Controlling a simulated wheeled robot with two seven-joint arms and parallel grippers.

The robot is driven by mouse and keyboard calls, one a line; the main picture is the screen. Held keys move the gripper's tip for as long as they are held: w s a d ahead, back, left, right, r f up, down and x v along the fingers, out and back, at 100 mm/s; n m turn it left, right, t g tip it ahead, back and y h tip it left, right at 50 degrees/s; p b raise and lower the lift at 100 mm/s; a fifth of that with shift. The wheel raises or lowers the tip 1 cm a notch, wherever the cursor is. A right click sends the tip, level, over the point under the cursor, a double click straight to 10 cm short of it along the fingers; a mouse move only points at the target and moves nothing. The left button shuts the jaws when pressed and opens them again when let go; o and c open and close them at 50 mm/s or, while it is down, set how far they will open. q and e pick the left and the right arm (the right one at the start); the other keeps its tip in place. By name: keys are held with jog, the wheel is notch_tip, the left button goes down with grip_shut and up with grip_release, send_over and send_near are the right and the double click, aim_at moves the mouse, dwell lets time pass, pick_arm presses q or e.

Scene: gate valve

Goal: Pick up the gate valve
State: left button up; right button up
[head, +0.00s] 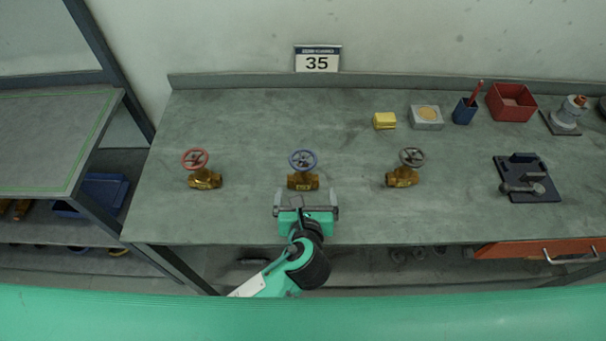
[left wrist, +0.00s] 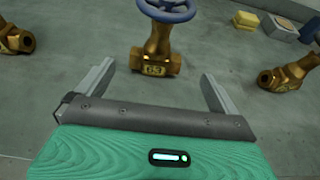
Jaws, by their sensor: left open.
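Three brass gate valves stand upright in a row on the grey bench (head: 240,210). The left valve (head: 205,179) has a red handwheel, the middle valve (head: 303,180) a blue one, the right valve (head: 403,178) a dark grey one. My left gripper (head: 306,198) is open and empty just in front of the blue-wheeled valve. In the left wrist view this valve (left wrist: 156,62) stands beyond and between the open fingers (left wrist: 158,85), apart from them, with a marking like "63" on its body. The top of its blue wheel is cut off there. My right gripper is not in view.
At the back right are a yellow block (head: 384,121), a grey box (head: 426,117), a blue pen cup (head: 464,111) and a red bin (head: 511,102). A dark fixture (head: 527,179) lies at the right. The bench between the valves is clear.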

aim_at(304, 183)
pick_arm(q)
jog(key=x, duration=0.4)
jog(key=shift+w+f, duration=0.1)
jog(key=shift+w, duration=0.1)
jog(key=shift+w+a+f+p, duration=0.1)
jog(key=shift+w+a+p, duration=0.05)
jog(key=shift+w+p, duration=0.2)
jog(key=x, duration=0.3)
jog(key=shift+w+a+f+p, duration=0.2)
jog(key=shift+w+p, duration=0.1)
jog(key=shift+p, duration=0.1)
jog(key=shift+w+f, duration=0.25)
jog(key=shift+w, duration=0.1)
jog(key=c, duration=1)
jog(key=shift+r, duration=0.1)
jog(key=shift+c, duration=0.8)
jog(key=shift+r, duration=0.1)
